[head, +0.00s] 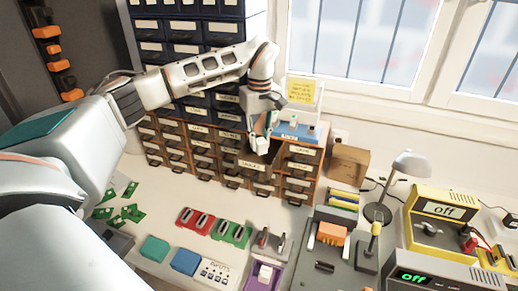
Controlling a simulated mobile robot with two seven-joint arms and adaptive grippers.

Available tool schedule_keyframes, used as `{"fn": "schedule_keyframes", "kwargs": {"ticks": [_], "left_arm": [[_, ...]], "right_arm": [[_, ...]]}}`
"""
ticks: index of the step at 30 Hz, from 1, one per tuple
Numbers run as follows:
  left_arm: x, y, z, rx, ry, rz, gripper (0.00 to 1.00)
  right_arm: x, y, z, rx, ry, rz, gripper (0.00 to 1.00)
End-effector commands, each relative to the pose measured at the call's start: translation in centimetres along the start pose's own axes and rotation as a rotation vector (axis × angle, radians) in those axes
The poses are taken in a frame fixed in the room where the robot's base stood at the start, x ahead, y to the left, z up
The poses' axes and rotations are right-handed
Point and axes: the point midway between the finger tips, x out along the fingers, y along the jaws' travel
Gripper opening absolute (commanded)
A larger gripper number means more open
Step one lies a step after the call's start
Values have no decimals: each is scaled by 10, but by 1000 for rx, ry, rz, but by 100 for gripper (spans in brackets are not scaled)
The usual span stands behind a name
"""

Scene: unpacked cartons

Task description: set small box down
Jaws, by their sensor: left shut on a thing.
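My left gripper (262,140) reaches in from the left and points down in front of the small-drawer cabinet (203,147). Its fingers are shut at the top edge of a small dark drawer-like box (256,168) with a pale label. This box stands out from the cabinet front, above the white worktop (170,205). The fingers partly hide its upper edge, and I cannot tell whether it is fully clear of the cabinet. My right gripper is not in view.
A wooden box (348,165) stands right of the cabinet, beside a desk lamp (408,165). Red and green holders (215,225), teal and blue blocks and a purple tray (263,276) lie in front. Yellow (440,215) and grey instruments fill the right. Bare worktop shows below the cabinet.

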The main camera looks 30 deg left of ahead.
Motion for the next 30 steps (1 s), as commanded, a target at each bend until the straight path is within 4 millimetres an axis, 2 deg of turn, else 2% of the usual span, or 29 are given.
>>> {"fn": "schedule_keyframes", "kwargs": {"ticks": [6, 22, 23, 24, 30], "left_arm": [[32, -1, 1, 0, -3, -3, 0], [40, -1, -4, -1, 0, -1, 0], [39, -1, -4, -1, 0, -1, 28], [39, -1, -4, -1, 0, -1, 37], [39, -1, -4, -1, 0, -1, 37]], "right_arm": [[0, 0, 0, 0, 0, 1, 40], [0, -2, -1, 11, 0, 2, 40], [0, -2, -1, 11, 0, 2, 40], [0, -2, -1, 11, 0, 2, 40], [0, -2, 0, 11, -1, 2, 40]]}}
